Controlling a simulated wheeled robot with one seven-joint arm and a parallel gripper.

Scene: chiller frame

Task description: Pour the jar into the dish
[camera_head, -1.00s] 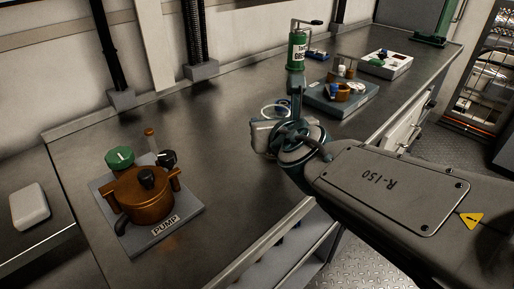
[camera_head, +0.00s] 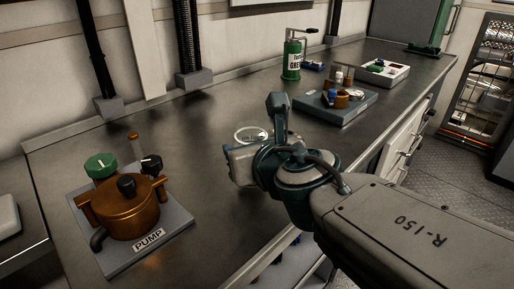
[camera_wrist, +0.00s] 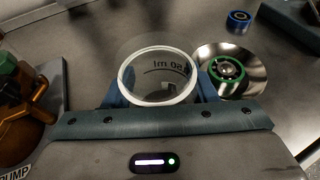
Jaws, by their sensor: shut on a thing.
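My gripper (camera_wrist: 160,92) is shut on a clear jar (camera_wrist: 160,78) with a white rim and "50 ml" marking. The jar's open mouth faces up in the wrist view; its contents are hard to make out. In the head view the jar's rim (camera_head: 252,134) shows above my gripper (camera_head: 243,160), and the jar looks roughly upright over the bench. A shiny round dish (camera_wrist: 249,57) lies to the right of the jar in the wrist view, apart from it, with a green-ringed round part in it. My gripper and wrist seem to hide the dish in the head view.
A copper pump (camera_head: 128,210) on a grey plate stands at left. A green grease can (camera_head: 292,60) and trays of parts (camera_head: 350,112) stand farther back. A small blue ring (camera_wrist: 238,18) lies beyond the dish. Bare bench lies between pump and gripper.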

